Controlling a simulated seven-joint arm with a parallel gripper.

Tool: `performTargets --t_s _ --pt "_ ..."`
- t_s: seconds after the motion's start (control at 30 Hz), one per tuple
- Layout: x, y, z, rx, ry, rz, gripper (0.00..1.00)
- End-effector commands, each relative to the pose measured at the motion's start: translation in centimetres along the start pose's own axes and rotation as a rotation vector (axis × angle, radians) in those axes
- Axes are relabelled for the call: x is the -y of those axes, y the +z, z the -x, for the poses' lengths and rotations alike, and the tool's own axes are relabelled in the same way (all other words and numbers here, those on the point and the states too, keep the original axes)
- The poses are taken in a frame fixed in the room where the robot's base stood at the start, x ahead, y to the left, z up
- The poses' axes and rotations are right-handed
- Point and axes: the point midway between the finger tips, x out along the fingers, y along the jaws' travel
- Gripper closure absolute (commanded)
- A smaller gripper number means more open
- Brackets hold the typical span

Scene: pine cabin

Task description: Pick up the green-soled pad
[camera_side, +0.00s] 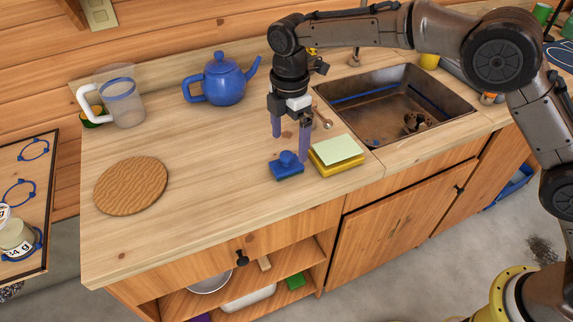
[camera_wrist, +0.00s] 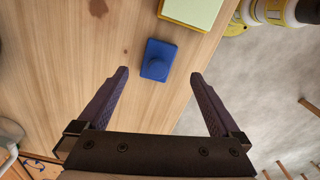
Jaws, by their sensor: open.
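In the wrist view the pad (camera_wrist: 157,61) shows from above, just beyond and between the fingertips. My gripper (camera_side: 291,148) is open and empty, pointing down above and slightly behind the pad. In the wrist view my gripper (camera_wrist: 160,74) has its two purple fingers spread wide on either side. The sole itself is mostly hidden against the counter.
A yellow sponge with a pale green top (camera_side: 337,151) lies close to the pad's right. A sink (camera_side: 395,105) is behind it. A blue teapot (camera_side: 222,82), a clear pitcher (camera_side: 124,100) and a round wooden board (camera_side: 131,186) stand farther left. The counter left of the pad is clear.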

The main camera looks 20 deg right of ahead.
Motion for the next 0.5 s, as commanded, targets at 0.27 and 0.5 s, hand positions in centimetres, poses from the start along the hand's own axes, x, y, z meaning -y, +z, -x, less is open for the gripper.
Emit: performTargets --t_s 0.27,0.5 --pt "-0.2 -0.3 -2.9 0.001 -0.003 0.0 0.0" --pt "-0.3 -0.4 -5.3 0.0 -0.001 0.0 0.0"
